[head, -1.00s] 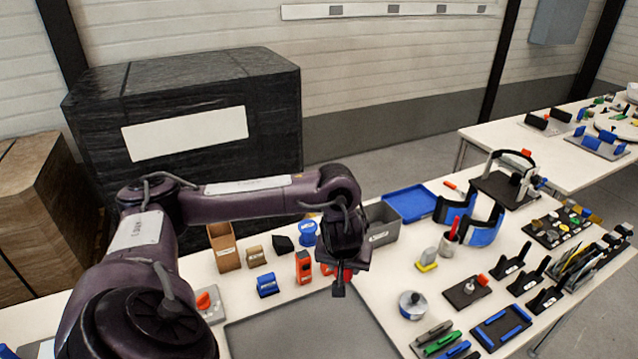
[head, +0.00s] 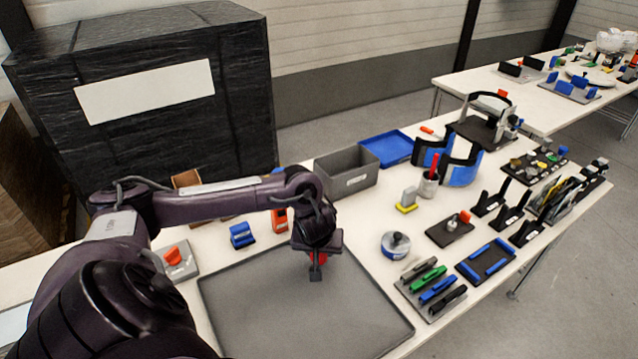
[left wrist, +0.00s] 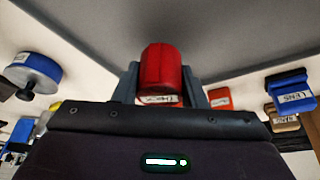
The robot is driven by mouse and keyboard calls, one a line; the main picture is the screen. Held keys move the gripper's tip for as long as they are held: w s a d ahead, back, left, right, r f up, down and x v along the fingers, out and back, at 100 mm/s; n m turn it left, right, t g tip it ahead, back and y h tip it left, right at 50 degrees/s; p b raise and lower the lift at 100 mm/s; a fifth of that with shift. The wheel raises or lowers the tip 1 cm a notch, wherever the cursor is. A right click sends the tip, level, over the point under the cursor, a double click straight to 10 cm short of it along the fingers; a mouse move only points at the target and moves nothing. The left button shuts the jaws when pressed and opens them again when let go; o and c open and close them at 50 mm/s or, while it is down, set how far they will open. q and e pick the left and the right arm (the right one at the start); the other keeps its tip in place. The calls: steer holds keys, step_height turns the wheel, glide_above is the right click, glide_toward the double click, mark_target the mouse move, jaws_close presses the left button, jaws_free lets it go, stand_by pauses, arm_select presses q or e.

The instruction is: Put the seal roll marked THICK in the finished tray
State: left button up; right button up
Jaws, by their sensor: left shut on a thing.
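A red seal roll (left wrist: 160,68) is held between the fingers of my left gripper (left wrist: 160,88) in the left wrist view. It has a white label, small and hard to read but seeming to say THICK. In the head view my left gripper (head: 316,272) is over the far part of the grey mat (head: 300,320), and a little red of the roll (head: 322,256) shows behind it. A blue tray (head: 388,148) and a labelled grey bin (head: 335,180) stand at the back of the table; I cannot read which is the finished tray. My right gripper is not in view.
The mat's surface is clear.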

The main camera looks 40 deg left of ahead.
arm_select(q)
step_height(320, 180, down, 3)
steer(key=shift+r, duration=0.1)
steer(key=o, duration=0.9)
steer(key=shift+r, duration=0.15)
steer(key=shift+p+v, duration=2.1)
steer(key=shift+v, duration=3.85)
